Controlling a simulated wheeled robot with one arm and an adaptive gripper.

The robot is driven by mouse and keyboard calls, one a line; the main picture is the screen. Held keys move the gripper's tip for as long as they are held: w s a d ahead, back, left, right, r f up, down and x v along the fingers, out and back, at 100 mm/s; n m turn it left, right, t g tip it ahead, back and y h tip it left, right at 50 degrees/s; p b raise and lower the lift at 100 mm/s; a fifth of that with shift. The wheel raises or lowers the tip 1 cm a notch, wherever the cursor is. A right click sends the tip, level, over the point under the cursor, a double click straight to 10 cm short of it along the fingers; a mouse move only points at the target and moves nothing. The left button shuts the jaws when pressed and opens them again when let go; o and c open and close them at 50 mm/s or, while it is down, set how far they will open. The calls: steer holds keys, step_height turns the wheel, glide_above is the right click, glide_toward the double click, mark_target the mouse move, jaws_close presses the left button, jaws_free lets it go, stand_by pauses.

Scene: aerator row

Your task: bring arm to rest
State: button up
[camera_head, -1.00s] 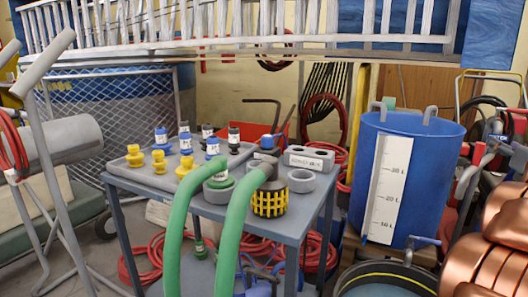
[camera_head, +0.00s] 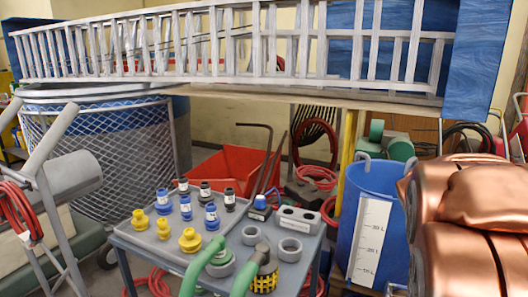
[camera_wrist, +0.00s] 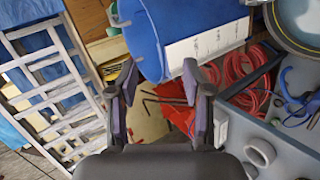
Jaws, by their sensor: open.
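My gripper (camera_wrist: 157,82) shows in the wrist view, open, with its two dark, purple-sided fingers well apart. Nothing is between the fingers. Beyond them are the blue tub (camera_wrist: 180,30) with its white scale strip, a bit of floor and a red bin (camera_wrist: 180,115). I cannot tell the distance to them. My gripper does not show in the head view. There, the blue tub (camera_head: 345,225) stands right of the grey table, its right side hidden. The grey table (camera_head: 145,250) carries yellow, blue and black fittings, grey rings and green hoses.
A ladder (camera_head: 230,42) lies on a shelf at the back. It also fills the left of the wrist view (camera_wrist: 55,100). A red bin (camera_head: 225,170) stands behind the table. A mesh-sided container (camera_head: 105,155) stands at the left. Red hoses (camera_wrist: 250,75) lie under the table.

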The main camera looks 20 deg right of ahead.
steer(key=s+a+m+g+y+p, duration=0.2)
steer(key=s+a+p, duration=0.3)
steer(key=a, duration=0.6)
steer(key=s+a+r+m+g+y+p, duration=0.1)
steer(key=s+a+g+y+p, duration=0.3)
steer(key=s+a, duration=0.6)
steer(key=s+a+m+g+y+p, duration=0.3)
steer(key=s+a+p, duration=0.4)
steer(key=a, duration=0.6)
steer(key=shift+s+a+r+m+p, duration=0.35)
steer(key=shift+s+a+m+p, duration=0.05)
steer(key=shift+p, duration=0.25)
steer(key=shift+c, duration=0.7)
steer(key=shift+d, duration=0.1)
